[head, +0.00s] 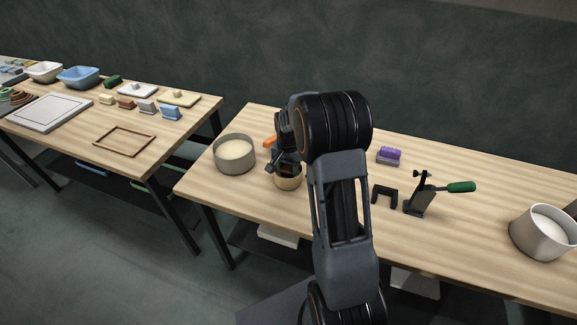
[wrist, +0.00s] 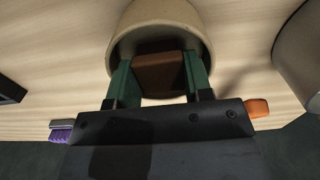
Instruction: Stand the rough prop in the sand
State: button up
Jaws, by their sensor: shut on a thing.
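My gripper (head: 286,168) is low over the near table, left of its middle. In the wrist view its green fingers (wrist: 160,66) are shut on a brown block (wrist: 160,75), which I take for the rough prop. The block is at the mouth of a small tan pot (wrist: 158,14), which also shows under the gripper in the head view (head: 289,184). Whether the block touches the pot's bottom is hidden. A grey round pot (head: 235,164) with pale, sand-like fill (head: 236,150) stands just left of the gripper. Its side shows at the right of the wrist view (wrist: 303,55).
An orange handle (head: 269,142) lies behind the gripper. A purple brush (head: 389,156), a black bracket (head: 384,195) and a green-handled clamp (head: 420,200) stand to the right. A white pot (head: 540,239) is at far right. The left table (head: 180,145) holds basins and blocks.

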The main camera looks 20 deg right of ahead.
aim_at(288, 167)
jog(key=shift+f, duration=0.1)
jog(key=o, duration=0.7)
jog(key=shift+o, duration=0.2)
notch_tip(288, 167, up, 12)
jog(key=s+a+r+n+t, duration=0.1)
jog(key=s+a+n, duration=0.3)
jog(key=s, duration=0.6)
jog(key=s+a+r+n+t, duration=0.1)
jog(key=s+a+n, duration=0.4)
jog(key=s, duration=0.5)
jog(key=shift+s+a+r+t, duration=0.2)
jog(key=shift+s+a+t, duration=0.15)
jog(key=shift+a+t, duration=0.45)
